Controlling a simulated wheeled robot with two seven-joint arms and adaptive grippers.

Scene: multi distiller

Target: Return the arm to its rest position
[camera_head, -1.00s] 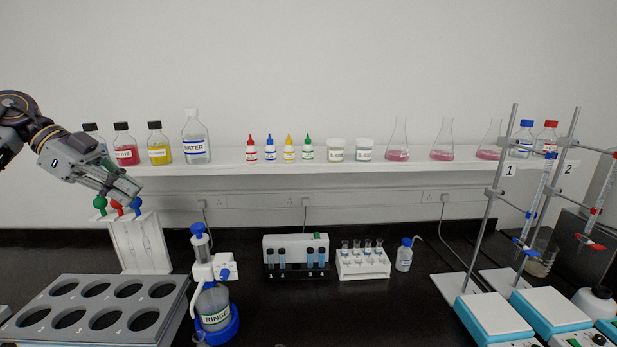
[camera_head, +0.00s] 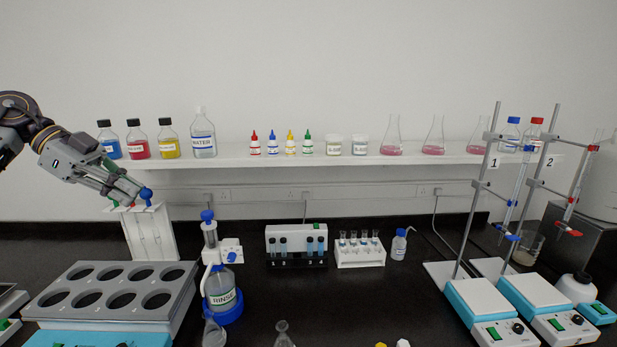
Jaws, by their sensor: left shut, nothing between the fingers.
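My left gripper (camera_head: 128,196) is shut and empty at the left of the head view. Its arm comes in from the left edge, and its fingers point down and right. The fingertips are over the top of a white stand (camera_head: 150,234) that holds thin tools with coloured knobs. A blue knob (camera_head: 146,193) shows just right of the fingertips. The other knobs are mostly hidden behind the fingers. I cannot tell whether the fingers touch the stand. My right gripper is not in view.
Reagent bottles (camera_head: 138,141) stand on the white shelf (camera_head: 240,160) just right of my left arm. A grey rack with holes (camera_head: 185,297) lies below the gripper. A rinse bottle (camera_head: 221,289) stands right of it. Burette stands (camera_head: 476,200) are at the right. The middle front is fairly clear.

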